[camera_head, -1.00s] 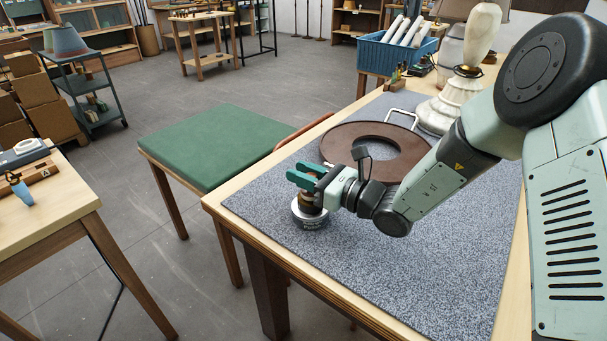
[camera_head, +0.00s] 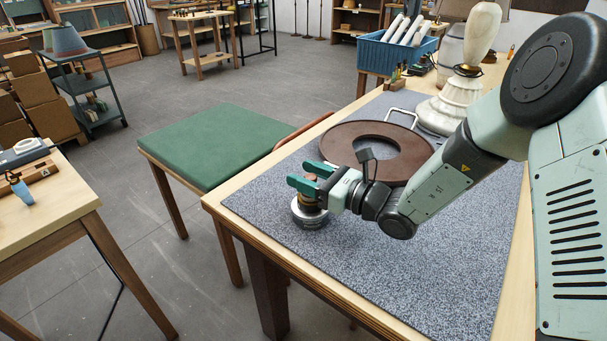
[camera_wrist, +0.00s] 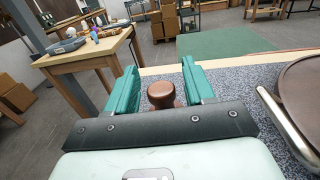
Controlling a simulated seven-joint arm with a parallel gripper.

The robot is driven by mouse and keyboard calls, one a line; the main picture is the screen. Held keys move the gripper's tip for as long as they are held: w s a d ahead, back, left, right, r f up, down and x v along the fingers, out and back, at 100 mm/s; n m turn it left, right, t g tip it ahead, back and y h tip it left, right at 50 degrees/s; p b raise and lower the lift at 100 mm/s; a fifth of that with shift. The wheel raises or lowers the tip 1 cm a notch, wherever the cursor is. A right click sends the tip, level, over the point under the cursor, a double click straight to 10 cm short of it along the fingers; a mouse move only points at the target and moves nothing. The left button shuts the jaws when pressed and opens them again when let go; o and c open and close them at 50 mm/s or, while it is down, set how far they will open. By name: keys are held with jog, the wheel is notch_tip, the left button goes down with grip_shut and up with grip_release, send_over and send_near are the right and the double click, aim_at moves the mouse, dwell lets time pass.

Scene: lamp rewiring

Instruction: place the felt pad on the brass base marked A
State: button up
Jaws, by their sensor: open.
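A squat round piece (camera_head: 310,215) stands upright on the grey speckled mat near the table's left front edge. It has a silver lower rim, a brass-coloured middle and a brown knob. My gripper (camera_head: 307,178) is open, its teal fingers on either side of the knob. In the wrist view the brown knob (camera_wrist: 161,95) shows between the fingers, with gaps visible on both sides. I cannot make out a felt pad or a brass base marked A for certain. A brown block with a letter A (camera_head: 42,170) lies on the left table.
A large brown ring (camera_head: 350,138) lies on the mat behind my gripper, with a metal handle (camera_head: 402,114) beside it. A pale lamp body (camera_head: 447,112) and a blue crate (camera_head: 388,54) stand farther back. The mat's front (camera_head: 400,270) is clear.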

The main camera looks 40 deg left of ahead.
jog(key=d, duration=1.1)
jog(key=shift+w, duration=0.45)
jog(key=s+d+r+n+g+h, duration=0.2)
jog(key=s+d+r+n+h, duration=0.6)
jog(key=d+r+n, duration=0.25)
jog(key=s+d+r+n+t+h, duration=0.2)
jog(key=d+r+t+h, duration=0.1)
jog(key=d, duration=0.4)
jog(key=s+d+r+n+t+h, duration=0.2)
jog(key=s+d+r+t+h, duration=0.1)
jog(key=d, duration=0.5)
jog(key=s+d+r+n+t+h, duration=0.2)
jog(key=d+r+n+t+h, duration=0.1)
jog(key=d, duration=0.5)
jog(key=shift+s+h, duration=0.4)
jog(key=shift+h, duration=0.1)
